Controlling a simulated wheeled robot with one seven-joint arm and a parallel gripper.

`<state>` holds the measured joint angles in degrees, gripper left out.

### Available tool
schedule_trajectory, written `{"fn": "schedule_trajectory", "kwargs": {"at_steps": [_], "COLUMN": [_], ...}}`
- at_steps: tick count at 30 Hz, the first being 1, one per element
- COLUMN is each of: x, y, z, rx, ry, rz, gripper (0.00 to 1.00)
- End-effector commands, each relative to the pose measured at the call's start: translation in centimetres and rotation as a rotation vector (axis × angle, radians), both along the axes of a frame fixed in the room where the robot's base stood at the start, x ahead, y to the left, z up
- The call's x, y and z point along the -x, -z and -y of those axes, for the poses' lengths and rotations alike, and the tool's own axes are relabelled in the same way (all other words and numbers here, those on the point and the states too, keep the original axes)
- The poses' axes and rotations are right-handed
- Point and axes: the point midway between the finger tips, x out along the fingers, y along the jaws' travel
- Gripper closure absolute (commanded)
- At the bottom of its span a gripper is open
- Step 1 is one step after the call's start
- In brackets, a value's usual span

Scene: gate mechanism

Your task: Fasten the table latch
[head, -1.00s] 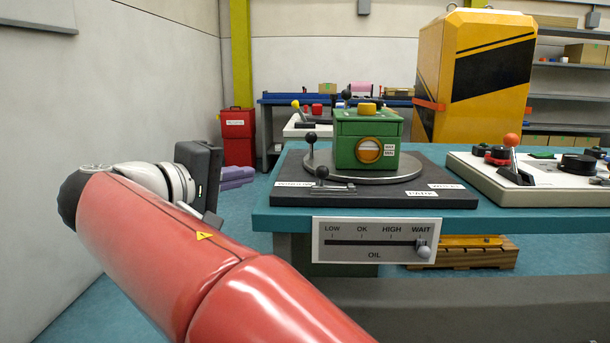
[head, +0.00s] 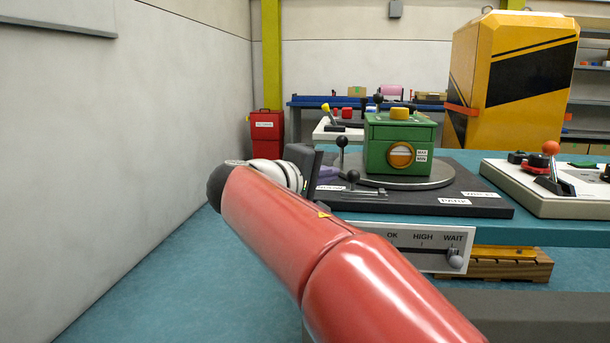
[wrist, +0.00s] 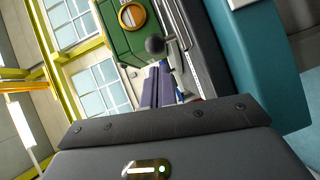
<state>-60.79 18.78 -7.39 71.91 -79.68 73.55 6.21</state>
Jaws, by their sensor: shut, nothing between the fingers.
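A round grey turntable (head: 428,180) sits on a dark base plate on the bench and carries a green box (head: 400,145) with an orange round dial. Left of the box stands a lever with a black ball knob (head: 342,142). A second, smaller black-knobbed lever (head: 352,177) stands on the plate in front of the turntable. I cannot tell which one is the table latch. My gripper (head: 329,173) is at the plate's left end, partly hidden by its own body. In the wrist view its purple fingers (wrist: 158,75) are shut and empty, near a black ball knob (wrist: 155,45).
An oil slider panel (head: 425,246) hangs on the bench front, partly hidden by my arm. A white control board (head: 530,195) with a red-knobbed lever stands to the right. A yellow-black cabinet (head: 510,80) is behind. A wall is on the left, with free floor beside it.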

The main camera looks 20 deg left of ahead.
Motion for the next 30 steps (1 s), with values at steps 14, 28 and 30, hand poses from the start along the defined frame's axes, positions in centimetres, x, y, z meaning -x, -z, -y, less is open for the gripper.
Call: {"fn": "schedule_trajectory", "kwargs": {"at_steps": [14, 28, 30], "x": [-0.5, -1.4, -1.5], "y": [0.3, 0.3, 0.3], "z": [1.0, 5.2, 5.2], "rx": [0.001, 0.001, 0.001], "ry": [0.0, 0.002, 0.003], "rz": [0.0, -0.001, -0.001], "gripper": [1.0, 1.0, 1.0]}}
